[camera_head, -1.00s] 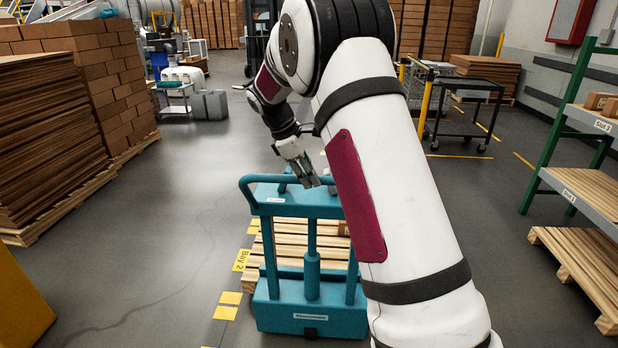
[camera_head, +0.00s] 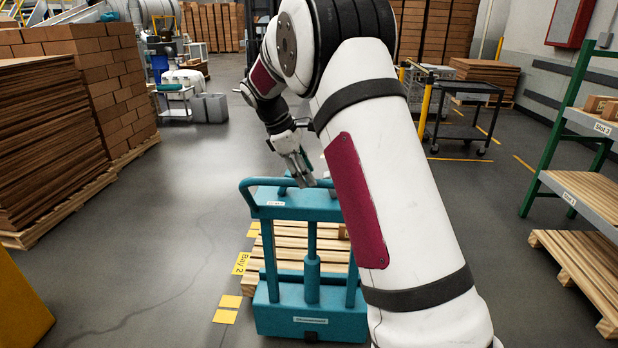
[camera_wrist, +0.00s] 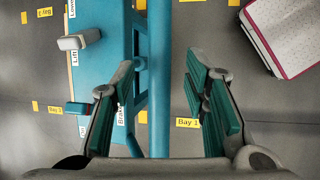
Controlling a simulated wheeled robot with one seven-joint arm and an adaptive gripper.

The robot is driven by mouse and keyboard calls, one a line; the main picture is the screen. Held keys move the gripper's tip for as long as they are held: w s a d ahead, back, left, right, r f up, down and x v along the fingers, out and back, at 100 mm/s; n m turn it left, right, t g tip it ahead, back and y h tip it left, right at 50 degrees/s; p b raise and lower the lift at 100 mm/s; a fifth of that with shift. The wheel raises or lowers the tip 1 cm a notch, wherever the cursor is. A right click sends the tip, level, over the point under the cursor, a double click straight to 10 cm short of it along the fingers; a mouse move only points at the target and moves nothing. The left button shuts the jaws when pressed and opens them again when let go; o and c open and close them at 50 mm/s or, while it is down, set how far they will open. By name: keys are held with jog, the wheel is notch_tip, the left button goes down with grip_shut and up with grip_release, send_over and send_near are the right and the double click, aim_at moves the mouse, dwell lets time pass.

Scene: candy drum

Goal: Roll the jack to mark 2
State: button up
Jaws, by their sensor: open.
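The jack (camera_head: 312,318) is a teal wheeled frame with a raised top panel and a looped handle bar (camera_head: 247,196). It stands with wooden slats just behind its base. My gripper (camera_head: 303,180) is open just above the jack's top. In the wrist view the teal bar (camera_wrist: 160,85) runs between my open fingers (camera_wrist: 165,100); I cannot tell its depth. The jack's panel (camera_wrist: 105,35) shows labels Lift, Lower and Brake. A yellow Bay 2 mark (camera_head: 240,263) lies on the floor left of the slats. A Bay 1 mark (camera_wrist: 187,122) shows in the wrist view.
Yellow floor patches (camera_head: 226,308) lie left of the jack. Stacked boards (camera_head: 45,140) stand at left, a dark cart (camera_head: 465,115) at back right, and a shelf rack (camera_head: 585,180) with a pallet (camera_head: 580,270) at right. The floor at centre left is clear.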

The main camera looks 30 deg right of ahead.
jog(key=v, duration=0.9)
jog(key=shift+r, duration=0.25)
jog(key=shift+a, duration=0.15)
jog(key=s+a+r+m+t+y, duration=0.1)
jog(key=s+a+r+m, duration=0.25)
jog(key=s, duration=0.65)
jog(key=s+a+r+m+t+y, duration=0.2)
jog(key=s+a+r, duration=0.2)
jog(key=s, duration=0.5)
jog(key=s+a+f+m+t+y, duration=0.1)
jog(key=s+a+f+m, duration=0.1)
jog(key=s, duration=0.7)
jog(key=s+a+f+m+t+y+p, duration=0.1)
jog(key=s+a+f+m, duration=0.2)
jog(key=s, duration=0.7)
notch_tip(320, 180, down, 3)
jog(key=shift+a+r, duration=0.15)
jog(key=shift+a, duration=0.5)
jog(key=shift+s, duration=0.15)
